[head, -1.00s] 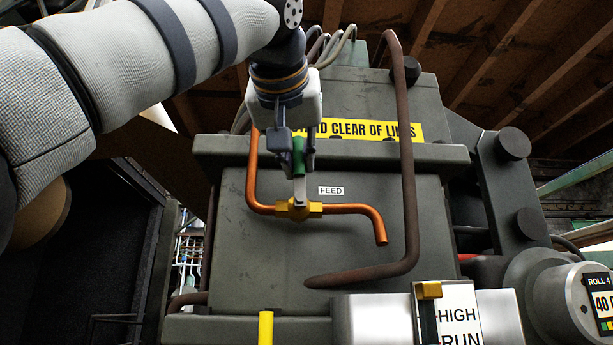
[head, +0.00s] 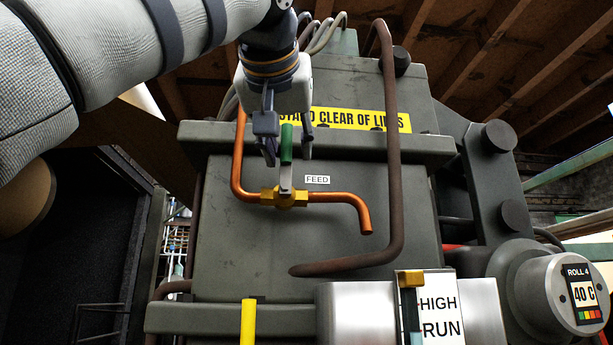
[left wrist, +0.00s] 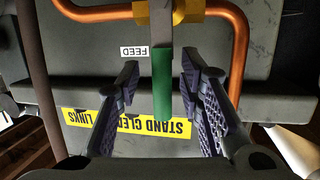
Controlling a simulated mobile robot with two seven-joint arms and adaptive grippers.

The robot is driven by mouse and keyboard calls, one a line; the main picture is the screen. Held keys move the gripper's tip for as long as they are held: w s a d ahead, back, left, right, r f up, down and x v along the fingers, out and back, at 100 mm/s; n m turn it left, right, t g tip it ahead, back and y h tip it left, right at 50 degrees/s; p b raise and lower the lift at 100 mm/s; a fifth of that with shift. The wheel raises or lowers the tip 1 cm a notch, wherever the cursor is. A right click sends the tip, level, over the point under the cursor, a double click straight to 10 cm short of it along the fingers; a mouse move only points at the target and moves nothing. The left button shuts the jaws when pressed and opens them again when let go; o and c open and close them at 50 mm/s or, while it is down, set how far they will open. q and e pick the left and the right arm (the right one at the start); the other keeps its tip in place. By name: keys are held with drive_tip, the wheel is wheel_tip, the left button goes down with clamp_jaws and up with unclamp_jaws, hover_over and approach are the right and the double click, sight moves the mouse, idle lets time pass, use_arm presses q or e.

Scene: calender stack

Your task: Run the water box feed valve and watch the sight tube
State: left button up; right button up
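The feed valve (head: 291,197) is a yellow brass body on a copper pipe (head: 345,197). Its lever stands upright, with a grey metal stem and a green grip (head: 287,145). My left gripper (head: 287,155) is open, with one finger on each side of the green grip. In the left wrist view, the grip (left wrist: 162,85) lies between the spread fingers (left wrist: 160,75), with a gap on both sides. The sight tube (head: 411,318) stands beside the HIGH/RUN plate under a yellow-brown cap; its lower end is cut off, and the level is hard to read. My right gripper is not in view.
A brown pipe (head: 393,150) runs down right of the valve and bends left below it. A yellow warning sign (head: 345,120) is behind the gripper. A yellow bar (head: 248,322) stands low in front.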

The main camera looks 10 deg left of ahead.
use_arm(q)
drive_tip(key=v, duration=1.2)
